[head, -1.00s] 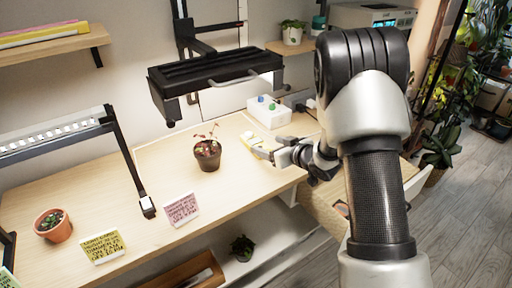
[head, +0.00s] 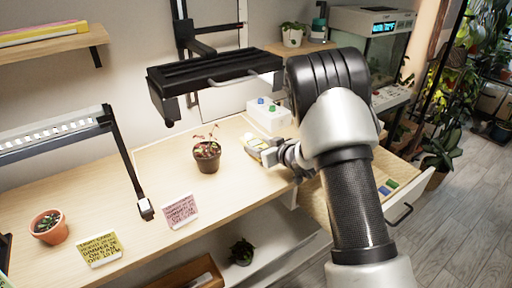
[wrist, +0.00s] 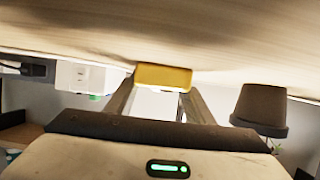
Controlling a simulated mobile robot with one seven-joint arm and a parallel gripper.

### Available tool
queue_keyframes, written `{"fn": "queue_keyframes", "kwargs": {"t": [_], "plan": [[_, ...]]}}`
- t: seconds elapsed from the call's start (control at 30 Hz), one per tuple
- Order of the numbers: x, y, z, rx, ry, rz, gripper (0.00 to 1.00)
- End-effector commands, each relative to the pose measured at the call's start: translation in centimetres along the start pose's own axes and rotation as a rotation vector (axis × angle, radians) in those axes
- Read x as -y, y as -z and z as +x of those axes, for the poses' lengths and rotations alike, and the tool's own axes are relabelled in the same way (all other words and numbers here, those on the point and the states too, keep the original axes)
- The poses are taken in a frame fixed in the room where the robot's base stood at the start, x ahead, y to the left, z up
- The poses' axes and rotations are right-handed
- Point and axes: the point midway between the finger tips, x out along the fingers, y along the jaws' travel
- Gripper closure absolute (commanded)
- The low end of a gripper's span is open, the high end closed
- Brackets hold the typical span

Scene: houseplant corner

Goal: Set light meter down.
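The light meter (head: 253,144) is yellow with a pale part and shows at the left end of my gripper (head: 270,149) in the head view, right of a potted red-leaved plant (head: 206,155). In the wrist view the yellow end of the meter (wrist: 163,77) sits between my fingertips, with a finger against each side. My gripper is shut on it. The meter is at or just above the wooden bench top (head: 235,195); I cannot tell whether it touches.
A white box with coloured knobs (head: 268,115) stands behind the meter. A black grow lamp (head: 215,75) hangs above the bench. A pink card (head: 180,211), a yellow card (head: 100,249) and a terracotta pot (head: 49,227) are at left. Bare wood lies around the brown pot.

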Motion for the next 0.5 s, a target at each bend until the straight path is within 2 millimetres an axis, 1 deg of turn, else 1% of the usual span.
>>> {"fn": "queue_keyframes", "kwargs": {"t": [0.03,0.1,0.33,0.43,0.5], "plan": [[0.0,0.0,0.0,0.000,0.000,0.000,0.70],[0.0,0.1,0.0,-0.001,0.000,-0.001,0.82],[0.0,0.4,-0.1,-0.002,0.000,-0.001,0.82],[-0.1,1.6,-0.6,-0.004,-0.001,-0.001,0.82],[-0.1,2.8,-1.1,-0.005,-0.001,-0.002,0.82]]}}
